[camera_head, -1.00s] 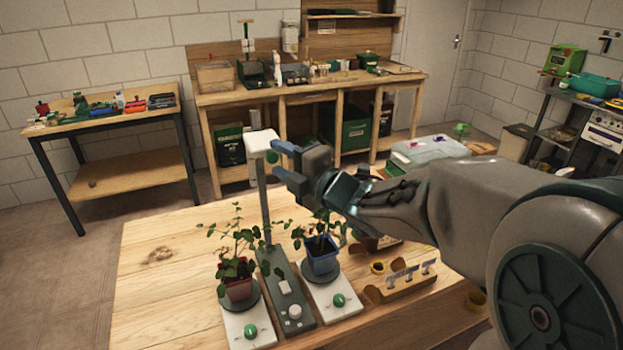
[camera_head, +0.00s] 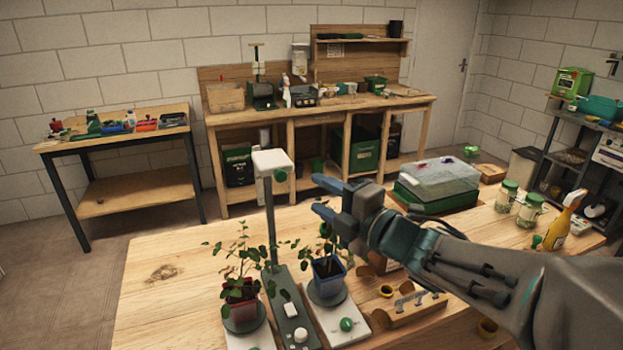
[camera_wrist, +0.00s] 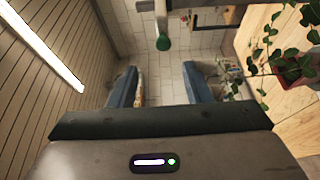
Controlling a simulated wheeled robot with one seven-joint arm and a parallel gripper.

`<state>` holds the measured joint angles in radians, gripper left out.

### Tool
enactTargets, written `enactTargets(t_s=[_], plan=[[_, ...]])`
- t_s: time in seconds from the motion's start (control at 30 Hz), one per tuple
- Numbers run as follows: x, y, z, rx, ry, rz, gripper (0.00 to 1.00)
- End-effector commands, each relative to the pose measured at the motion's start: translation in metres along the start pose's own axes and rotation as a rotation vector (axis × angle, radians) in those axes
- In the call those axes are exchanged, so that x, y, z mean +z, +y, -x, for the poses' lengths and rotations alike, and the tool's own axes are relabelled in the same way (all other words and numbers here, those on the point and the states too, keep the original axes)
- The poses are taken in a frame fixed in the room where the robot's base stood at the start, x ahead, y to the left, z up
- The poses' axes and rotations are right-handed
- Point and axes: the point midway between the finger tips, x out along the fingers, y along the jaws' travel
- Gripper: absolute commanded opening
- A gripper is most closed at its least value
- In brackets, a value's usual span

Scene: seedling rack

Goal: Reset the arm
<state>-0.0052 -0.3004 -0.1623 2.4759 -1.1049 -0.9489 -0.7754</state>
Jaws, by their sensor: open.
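My gripper (camera_head: 320,196) is open and empty in the head view, above the wooden table and to the right of a white-topped lamp or sensor post (camera_head: 273,160). Its blue fingers point left toward the post, apart from it. In the wrist view my gripper's two blue fingers (camera_wrist: 160,88) are spread with nothing between them. The post's green knob (camera_wrist: 163,43) shows beyond them. My forearm extends to the right over the table.
A plant in a red pot (camera_head: 240,305) and one in a blue pot (camera_head: 328,280) stand below my gripper. A wooden rack (camera_head: 415,308), a clear-lidded box (camera_head: 440,182), jars (camera_head: 507,196) and a spray bottle (camera_head: 563,220) are on the table. The table's left part is clear.

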Motion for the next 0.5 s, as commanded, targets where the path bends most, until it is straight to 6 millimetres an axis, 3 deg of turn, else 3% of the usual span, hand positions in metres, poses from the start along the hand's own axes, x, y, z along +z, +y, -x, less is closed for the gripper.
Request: enactTargets(t_s=[0.27, 0.5], plan=[[0.045, -0.015, 0.01, -0.077, -0.29, -0.229, 0.44], [0.082, -0.053, 0.05, -0.171, -0.674, -0.622, 0.44]])
